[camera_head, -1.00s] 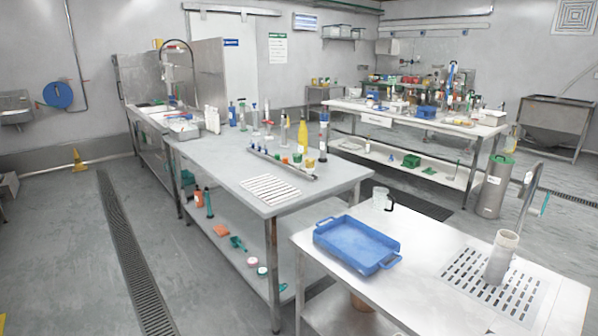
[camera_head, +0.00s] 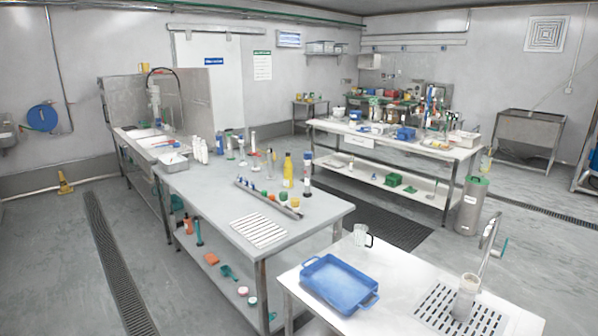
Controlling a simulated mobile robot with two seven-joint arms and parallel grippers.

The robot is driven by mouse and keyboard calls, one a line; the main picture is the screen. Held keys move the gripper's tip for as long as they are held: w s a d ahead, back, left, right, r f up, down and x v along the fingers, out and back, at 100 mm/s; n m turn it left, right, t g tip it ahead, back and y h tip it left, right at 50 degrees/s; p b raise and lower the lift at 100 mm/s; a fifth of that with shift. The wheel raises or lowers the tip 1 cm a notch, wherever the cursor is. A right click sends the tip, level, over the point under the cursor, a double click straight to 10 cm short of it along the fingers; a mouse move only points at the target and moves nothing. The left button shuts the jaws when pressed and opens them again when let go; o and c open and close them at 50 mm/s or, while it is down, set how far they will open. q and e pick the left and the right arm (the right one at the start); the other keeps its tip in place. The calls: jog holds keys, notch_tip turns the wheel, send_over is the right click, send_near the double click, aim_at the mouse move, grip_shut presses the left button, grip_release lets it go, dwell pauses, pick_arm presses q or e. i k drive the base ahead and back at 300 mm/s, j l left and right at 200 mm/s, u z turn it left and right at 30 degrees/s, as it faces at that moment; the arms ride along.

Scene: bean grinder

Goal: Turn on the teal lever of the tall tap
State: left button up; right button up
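The tall tap (camera_head: 487,246) stands at the right edge of the nearest white table, over a slotted drain plate. A pale cylindrical cup (camera_head: 466,297) stands upright on the drain plate, in front of the tap. Neither of my grippers shows in the head view, and no part of my arms is visible.
The near table holds a blue tray (camera_head: 340,283), a glass mug (camera_head: 361,236) and the slotted drain plate (camera_head: 430,314). A steel canister (camera_head: 471,207) with a green lid stands on the floor behind it. Open floor (camera_head: 50,270) lies at the left.

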aim_at(501, 256)
jog(key=k+l, duration=0.15)
jog(key=l, duration=0.2)
jog(key=k+l, duration=0.1)
jog(key=l, duration=0.25)
jog(key=k+l, duration=0.15)
jog(key=l, duration=0.15)
jog(key=k+l, duration=0.1)
jog(key=l, duration=0.6)
jog(key=k+l+u, duration=0.1)
jog(key=l, duration=0.25)
jog(key=k+l, duration=0.1)
jog(key=l, duration=0.3)
jog(key=l+u, duration=0.1)
jog(key=l, duration=0.95)
jog(key=i+l, duration=0.2)
jog(key=l, duration=0.15)
jog(key=i+l, duration=0.45)
jog(key=l, duration=0.2)
jog(key=i+l+u, duration=0.1)
jog(key=i+l, duration=0.25)
jog(key=i, duration=0.2)
